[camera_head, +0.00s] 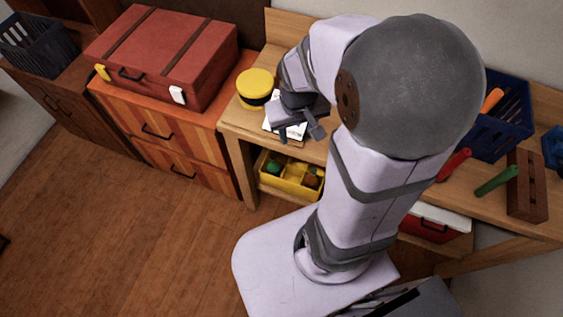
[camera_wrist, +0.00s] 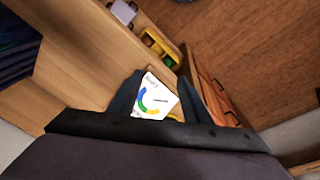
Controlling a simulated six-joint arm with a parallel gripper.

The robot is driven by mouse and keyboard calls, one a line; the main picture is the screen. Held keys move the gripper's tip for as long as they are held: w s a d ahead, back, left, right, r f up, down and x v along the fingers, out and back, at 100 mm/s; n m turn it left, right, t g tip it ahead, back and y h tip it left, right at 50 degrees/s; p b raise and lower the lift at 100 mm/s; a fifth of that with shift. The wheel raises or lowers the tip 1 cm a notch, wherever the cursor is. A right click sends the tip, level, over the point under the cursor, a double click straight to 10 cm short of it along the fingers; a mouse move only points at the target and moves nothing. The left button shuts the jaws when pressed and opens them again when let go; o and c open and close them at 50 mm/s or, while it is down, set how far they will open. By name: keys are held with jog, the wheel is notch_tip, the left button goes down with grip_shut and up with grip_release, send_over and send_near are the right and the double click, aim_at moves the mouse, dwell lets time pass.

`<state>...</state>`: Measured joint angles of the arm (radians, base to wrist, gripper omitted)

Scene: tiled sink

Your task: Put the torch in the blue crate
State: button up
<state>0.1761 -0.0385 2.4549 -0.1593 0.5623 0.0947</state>
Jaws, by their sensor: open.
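The blue crate (camera_head: 518,138) stands on the wooden bench at the right, partly behind my arm. An orange handle-like thing (camera_head: 491,100) sticks up inside it. A red rod-like thing (camera_head: 453,165) and a green one (camera_head: 497,181) lie in front of the crate; I cannot tell which of these is the torch. A dark blue slatted shape, likely the crate (camera_wrist: 15,58), shows at the left of the wrist view. My gripper (camera_head: 300,134) is open and empty, well left of the crate, above a white printed card (camera_head: 270,126). The wrist view shows the card between the fingers (camera_wrist: 163,88).
A yellow and black round tin (camera_head: 255,87) stands beside my gripper. A yellow bin (camera_head: 288,178) sits on the shelf below. A red suitcase (camera_head: 165,57) lies on the left cabinet. A brown wooden block (camera_head: 527,187) stands right of the green thing.

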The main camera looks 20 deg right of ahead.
jog(key=s+a+n+g+y, duration=0.1)
jog(key=s+a, duration=0.5)
jog(key=a, duration=0.1)
jog(key=shift+s+f+n+g, duration=0.25)
jog(key=shift+n+g, duration=0.05)
jog(key=shift+g, duration=0.1)
